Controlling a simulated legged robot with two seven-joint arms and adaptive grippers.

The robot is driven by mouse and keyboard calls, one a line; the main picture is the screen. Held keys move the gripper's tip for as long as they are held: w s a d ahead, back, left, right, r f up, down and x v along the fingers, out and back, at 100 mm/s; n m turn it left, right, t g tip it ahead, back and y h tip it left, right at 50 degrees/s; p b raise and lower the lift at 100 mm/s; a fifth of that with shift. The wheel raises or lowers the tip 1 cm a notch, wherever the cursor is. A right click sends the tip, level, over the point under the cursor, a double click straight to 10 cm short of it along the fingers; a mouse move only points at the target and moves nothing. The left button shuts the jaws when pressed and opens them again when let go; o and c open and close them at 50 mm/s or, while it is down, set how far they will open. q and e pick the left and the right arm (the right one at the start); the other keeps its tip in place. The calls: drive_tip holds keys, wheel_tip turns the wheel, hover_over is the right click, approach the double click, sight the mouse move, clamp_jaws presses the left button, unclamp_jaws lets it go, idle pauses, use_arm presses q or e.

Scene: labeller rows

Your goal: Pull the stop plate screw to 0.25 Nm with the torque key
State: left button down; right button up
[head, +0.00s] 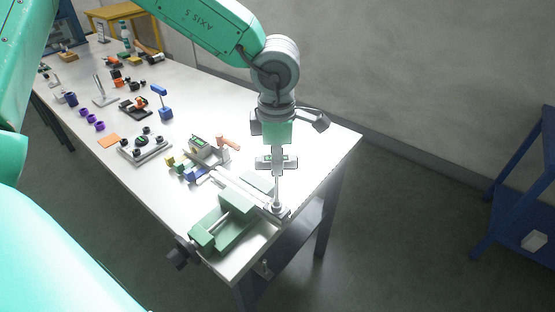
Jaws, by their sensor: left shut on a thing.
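My left gripper (277,153) points straight down over the near right end of the white bench. It is shut on the torque key (266,163), a grey T-shaped tool with a small green display. The key's thin shaft (277,190) hangs upright, and its tip meets a small grey metal block (281,212) at the end of a rail, probably the stop plate. The screw is hidden under the tip, and I cannot tell whether the tip is seated. My right gripper is not in view.
A green vise-like fixture (236,203) stands close to the left of the key. A small device with a display (200,146) and coloured blocks lie behind it. Several parts crowd the bench further left. A blue shelf (510,200) stands at right across open floor.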

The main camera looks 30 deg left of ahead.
use_arm(q)
drive_tip(key=shift+f+m, duration=0.2)
drive_tip(key=shift+m, duration=0.8)
drive_tip(key=shift+f, duration=0.8)
idle(0.7)
drive_tip(key=m, duration=0.3)
drive_tip(key=shift+m, duration=0.3)
drive_tip(key=shift+m, duration=0.8)
